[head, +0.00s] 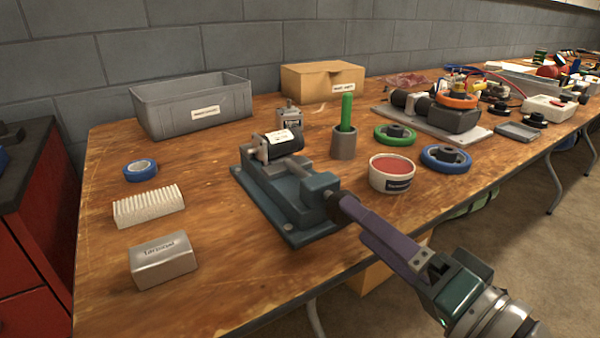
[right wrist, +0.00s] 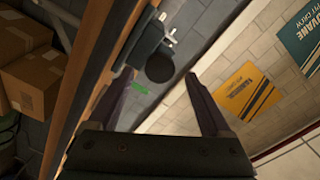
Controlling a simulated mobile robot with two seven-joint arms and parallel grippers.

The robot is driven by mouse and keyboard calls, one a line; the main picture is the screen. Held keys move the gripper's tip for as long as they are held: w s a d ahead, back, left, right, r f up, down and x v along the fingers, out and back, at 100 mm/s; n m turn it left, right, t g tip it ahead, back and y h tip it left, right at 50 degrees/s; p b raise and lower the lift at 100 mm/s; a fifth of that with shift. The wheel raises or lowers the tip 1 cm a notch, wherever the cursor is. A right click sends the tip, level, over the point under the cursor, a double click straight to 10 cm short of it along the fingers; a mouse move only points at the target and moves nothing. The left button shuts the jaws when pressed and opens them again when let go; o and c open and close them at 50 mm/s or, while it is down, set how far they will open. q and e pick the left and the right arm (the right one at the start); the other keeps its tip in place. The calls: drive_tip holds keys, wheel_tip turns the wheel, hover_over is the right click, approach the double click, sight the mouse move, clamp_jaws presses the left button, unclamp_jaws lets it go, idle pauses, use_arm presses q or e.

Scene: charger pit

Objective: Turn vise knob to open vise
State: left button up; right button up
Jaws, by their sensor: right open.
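The blue-green vise (head: 285,205) stands on the wooden table near its front edge. A black cylindrical part with a white label (head: 278,144) sits at its jaws. The dark round vise knob (head: 335,206) is at the vise's near right end, partly hidden by my fingers. My right gripper (head: 352,208) reaches in from the lower right with its fingertips at the knob. In the right wrist view the knob (right wrist: 160,68) lies between the two spread fingertips of the gripper (right wrist: 159,78), with gaps on both sides. My left gripper is not in view.
A white tub with red contents (head: 392,173), a blue ring wheel (head: 446,158) and a grey cup with a green rod (head: 344,142) stand right of the vise. A silver block (head: 163,261) and white bristle block (head: 148,206) lie left. A grey bin (head: 193,106) stands behind.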

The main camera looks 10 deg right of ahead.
drive_tip(key=v, duration=0.5)
